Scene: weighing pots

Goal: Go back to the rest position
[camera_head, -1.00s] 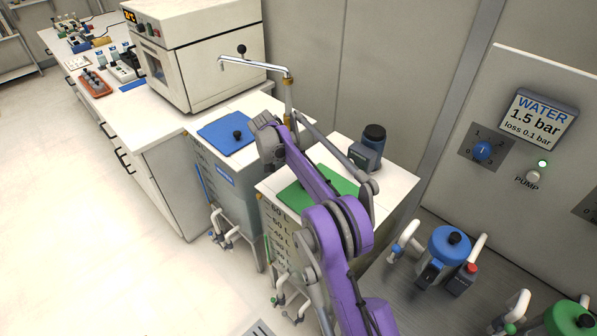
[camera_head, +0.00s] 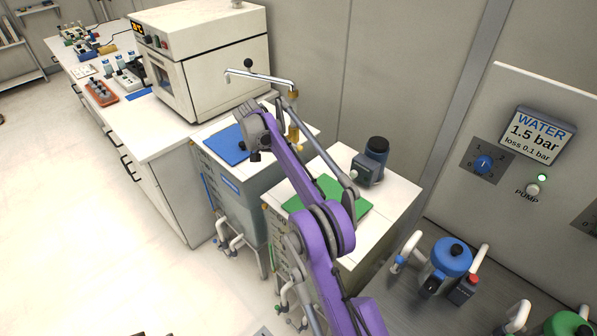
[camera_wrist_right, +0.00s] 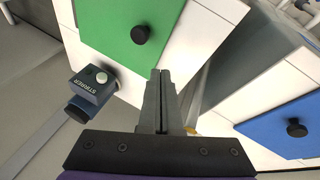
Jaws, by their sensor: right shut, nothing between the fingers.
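My right arm, purple and grey, reaches up from the bottom of the head view. Its wrist end (camera_head: 256,128) is in front of the blue lid and below the metal spout. In the right wrist view my right gripper (camera_wrist_right: 160,74) is shut with its two fingers together and nothing between them. The green lid (camera_wrist_right: 125,30) with a black knob is ahead of it to the left, and the blue lid (camera_wrist_right: 285,128) is to the right. In the head view the fingertips are not clear. My left gripper is not in view.
The bent spout (camera_head: 262,79) stands close behind the wrist. The stirrer (camera_head: 372,160) sits on the right tank beside the green lid (camera_head: 358,207). A white oven (camera_head: 205,55) stands on the bench behind. The water panel (camera_head: 520,170) is at the right. The floor at left is clear.

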